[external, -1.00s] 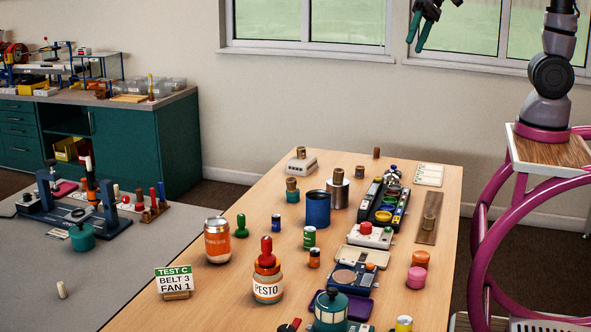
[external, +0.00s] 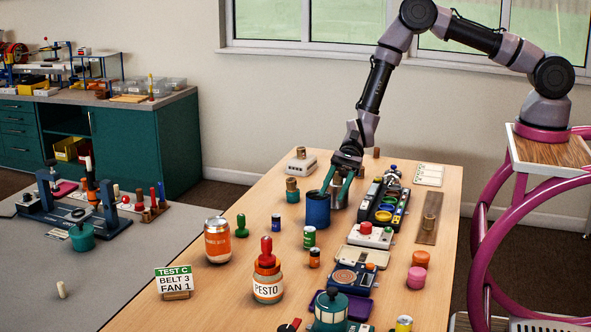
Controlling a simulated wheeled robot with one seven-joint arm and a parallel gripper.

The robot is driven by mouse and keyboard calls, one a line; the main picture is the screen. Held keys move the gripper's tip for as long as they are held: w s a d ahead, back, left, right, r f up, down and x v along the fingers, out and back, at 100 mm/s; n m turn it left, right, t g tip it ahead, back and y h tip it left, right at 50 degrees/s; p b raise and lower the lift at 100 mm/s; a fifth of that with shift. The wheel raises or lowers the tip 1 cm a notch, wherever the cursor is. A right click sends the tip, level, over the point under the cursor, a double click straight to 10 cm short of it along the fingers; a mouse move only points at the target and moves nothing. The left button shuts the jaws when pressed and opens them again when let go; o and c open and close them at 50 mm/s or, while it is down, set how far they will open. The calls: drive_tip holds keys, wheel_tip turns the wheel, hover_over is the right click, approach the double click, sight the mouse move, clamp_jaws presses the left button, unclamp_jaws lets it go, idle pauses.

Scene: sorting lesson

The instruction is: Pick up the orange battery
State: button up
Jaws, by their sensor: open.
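The orange battery (external: 314,258), a small upright orange cylinder with a dark end, appears to stand on the wooden table in front of the green-and-white battery (external: 309,238). My gripper (external: 336,194) is open, its green fingers pointing down over the far part of the table. Whether the fingers touch either one cannot be told. Nothing shows held between them.
A red-button box (external: 370,235) and a dark tray (external: 367,212) are to the right. Bare table (external: 215,295) shows at front left.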

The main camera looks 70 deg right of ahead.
sight(318, 254)
drive_tip(key=f+m, duration=0.1)
drive_tip(key=f, duration=0.2)
drive_tip(key=a+f, duration=0.1)
drive_tip(key=f, duration=0.2)
drive_tip(key=s+f+m+t, duration=0.1)
drive_tip(key=f, duration=0.2)
drive_tip(key=shift+a+m, duration=0.3)
drive_tip(key=x, duration=1)
drive_tip(key=shift+w+a+f, duration=0.1)
drive_tip(key=shift+a+f, duration=0.05)
drive_tip(key=shift+a, duration=0.1)
clamp_jaws()
